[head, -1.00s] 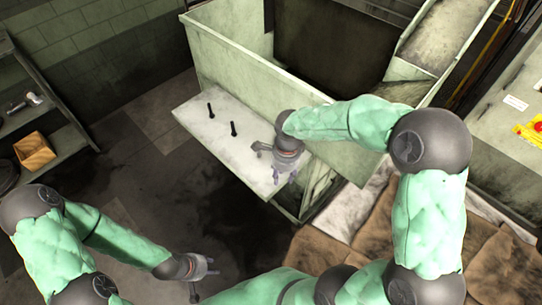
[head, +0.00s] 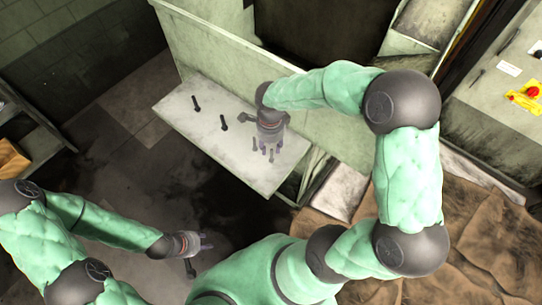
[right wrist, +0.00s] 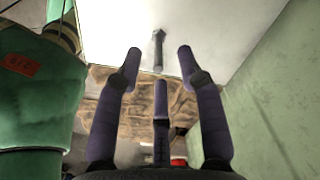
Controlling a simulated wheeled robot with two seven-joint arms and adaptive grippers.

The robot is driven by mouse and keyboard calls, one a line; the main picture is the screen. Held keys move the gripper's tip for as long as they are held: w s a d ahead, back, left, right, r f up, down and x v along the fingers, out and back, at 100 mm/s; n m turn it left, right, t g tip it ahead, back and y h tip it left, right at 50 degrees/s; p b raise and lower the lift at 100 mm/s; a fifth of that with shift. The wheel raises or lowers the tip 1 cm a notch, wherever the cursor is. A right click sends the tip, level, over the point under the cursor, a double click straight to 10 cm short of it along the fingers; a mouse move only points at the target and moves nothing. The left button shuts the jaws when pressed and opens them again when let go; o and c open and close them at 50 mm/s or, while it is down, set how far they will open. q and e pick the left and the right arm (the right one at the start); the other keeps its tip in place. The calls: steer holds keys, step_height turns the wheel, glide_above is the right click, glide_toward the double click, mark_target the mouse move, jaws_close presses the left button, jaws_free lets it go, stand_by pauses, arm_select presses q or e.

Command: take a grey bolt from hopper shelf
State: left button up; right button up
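The pale hopper shelf (head: 185,118) juts out from the green hopper (head: 205,50). Two dark grey bolts, one farther left (head: 196,103) and one nearer the middle (head: 223,122), stand apart on it. My right gripper (head: 270,152) is over the shelf's right part, right of these bolts. In the right wrist view its three fingers (right wrist: 160,70) are spread and empty. A grey bolt (right wrist: 158,50) shows just beyond the fingertips, between the two outer ones, untouched. My left gripper (head: 206,245) hangs low in front of the shelf, over the floor; its fingers are too small to judge.
The hopper's green wall rises directly behind the shelf and shows at the right in the right wrist view (right wrist: 285,110). Brown cardboard (head: 480,225) lies at the lower right. A rack with a wooden box (head: 12,160) stands at the far left.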

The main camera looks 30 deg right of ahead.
steer(key=shift+s+d+f+b, duration=0.15)
steer(key=shift+f+b, duration=0.3)
steer(key=shift+f, duration=0.95)
steer(key=shift+s+a+f+b, duration=0.1)
steer(key=shift+f+b, duration=0.35)
steer(key=shift+f, duration=0.9)
steer(key=shift+c, duration=0.3)
jaws_close()
